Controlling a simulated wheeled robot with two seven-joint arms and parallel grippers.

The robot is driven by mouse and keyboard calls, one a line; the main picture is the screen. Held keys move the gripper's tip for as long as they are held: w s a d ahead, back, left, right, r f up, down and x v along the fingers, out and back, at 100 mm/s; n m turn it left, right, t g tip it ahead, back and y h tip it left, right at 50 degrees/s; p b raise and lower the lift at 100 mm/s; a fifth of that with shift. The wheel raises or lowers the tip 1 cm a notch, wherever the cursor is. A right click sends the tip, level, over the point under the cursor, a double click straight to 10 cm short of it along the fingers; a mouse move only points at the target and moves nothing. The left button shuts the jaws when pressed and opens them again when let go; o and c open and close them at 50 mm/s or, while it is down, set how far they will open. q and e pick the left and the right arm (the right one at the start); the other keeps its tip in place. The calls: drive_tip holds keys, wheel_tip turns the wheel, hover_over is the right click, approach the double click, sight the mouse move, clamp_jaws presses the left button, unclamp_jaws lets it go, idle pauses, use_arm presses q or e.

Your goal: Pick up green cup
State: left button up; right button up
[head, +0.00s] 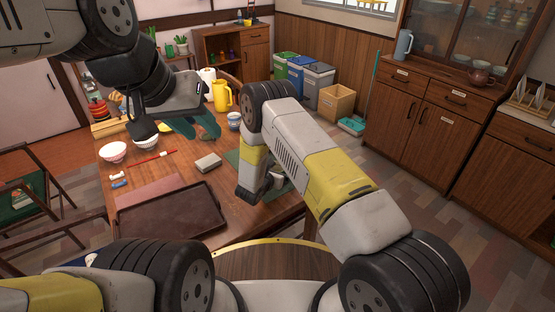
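My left gripper (197,126) is over the far part of the wooden table. I cannot make out a green cup on the table; the fingers and my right arm hide parts of the top. A small green cup-like thing (169,50) stands on a stand at the back, too small to be sure of. A white and blue cup (234,121) stands to the right of the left gripper.
A yellow jug (222,96) and a paper roll (208,80) stand behind the gripper. A white bowl (113,152), a red-handled utensil (152,158), a grey block (208,163) and a brown tray (172,214) lie nearer. A dish rack (530,106) stands on the right cabinet.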

drive_tip(key=c, duration=1.7)
drive_tip(key=shift+r, duration=0.15)
drive_tip(key=shift+c, duration=0.2)
